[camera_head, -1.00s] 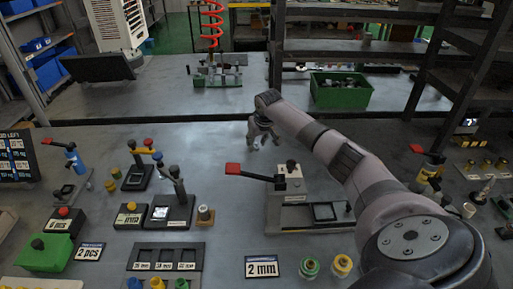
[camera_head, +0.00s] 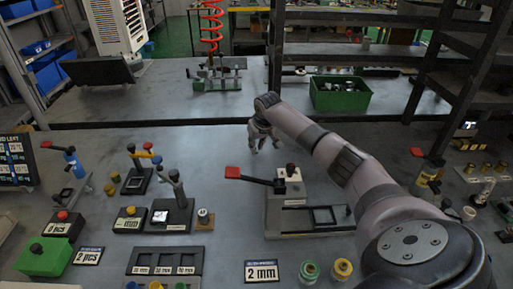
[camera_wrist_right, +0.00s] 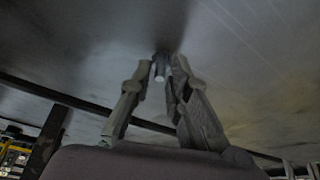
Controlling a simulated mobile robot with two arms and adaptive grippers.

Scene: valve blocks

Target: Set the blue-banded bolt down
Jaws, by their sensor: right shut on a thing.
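My right gripper (camera_head: 264,140) is above the bare bench, behind the grey fixture with the red-handled lever (camera_head: 258,179). In the head view the piece is too small to tell apart from the fingers. Whether it touches the bench is unclear. My left gripper is not in view.
A green bin (camera_head: 340,94) stands on the back bench. Left are lever stands, a black three-slot tray (camera_head: 165,260) and a green box (camera_head: 43,258). The bench around the gripper is clear.

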